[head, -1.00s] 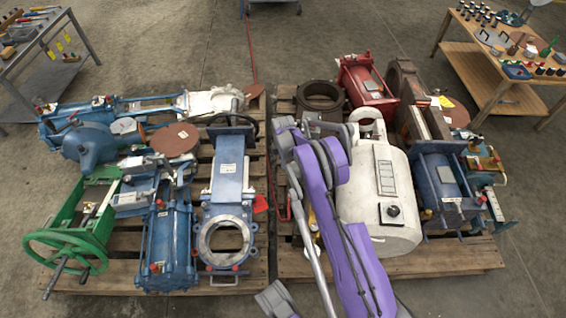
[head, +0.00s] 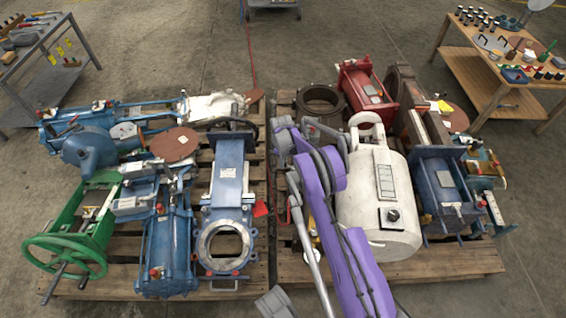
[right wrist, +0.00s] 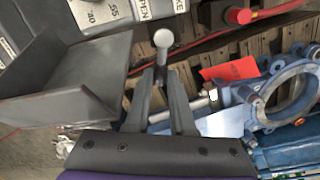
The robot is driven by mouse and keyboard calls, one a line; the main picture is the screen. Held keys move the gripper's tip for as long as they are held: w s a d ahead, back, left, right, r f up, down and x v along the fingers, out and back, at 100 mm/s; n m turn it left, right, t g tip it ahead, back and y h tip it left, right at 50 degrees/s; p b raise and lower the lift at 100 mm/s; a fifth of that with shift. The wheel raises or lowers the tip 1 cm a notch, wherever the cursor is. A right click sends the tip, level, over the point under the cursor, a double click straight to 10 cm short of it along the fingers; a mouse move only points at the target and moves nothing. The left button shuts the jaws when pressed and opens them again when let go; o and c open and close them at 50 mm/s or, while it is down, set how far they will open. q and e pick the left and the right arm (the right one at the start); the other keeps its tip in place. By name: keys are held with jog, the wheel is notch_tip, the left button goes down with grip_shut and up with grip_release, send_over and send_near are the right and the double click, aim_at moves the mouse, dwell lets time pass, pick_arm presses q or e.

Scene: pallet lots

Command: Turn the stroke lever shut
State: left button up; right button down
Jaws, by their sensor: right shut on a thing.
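The stroke lever (right wrist: 163,39) shows in the right wrist view as a short stem with a pale round knob. My right gripper (right wrist: 164,85) is shut on it, one dark finger on each side, with the knob standing out past the fingertips. A grey plate with white scale labels (right wrist: 98,12), marked with numbers and OPEN, lies just beyond. In the head view my purple right arm reaches over the gap between the pallets and hides the lever and fingertips.
A grey angled plate (right wrist: 75,75) stands close left of my fingers. A blue gate valve (head: 224,205) with a red tag (head: 261,209) is on the left pallet. A white tank (head: 378,205) stands close right of my arm.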

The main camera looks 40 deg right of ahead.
dwell(0.4)
jog(key=c, duration=0.8)
grip_release()
jog(key=shift+o, duration=0.2)
jog(key=s+a+r+n+p, duration=0.1)
jog(key=s+a+r, duration=0.2)
jog(key=r, duration=0.6)
jog(key=s+a+r+n+t+p, duration=0.1)
jog(key=s+a+r+p, duration=0.1)
jog(key=a+r, duration=0.5)
jog(key=s+a+r+n+p, duration=0.1)
jog(key=s+a+r, duration=0.3)
jog(key=r, duration=0.7)
jog(key=shift+a+t+p, duration=0.4)
jog(key=shift+a+p, duration=0.1)
jog(key=shift+a, duration=0.2)
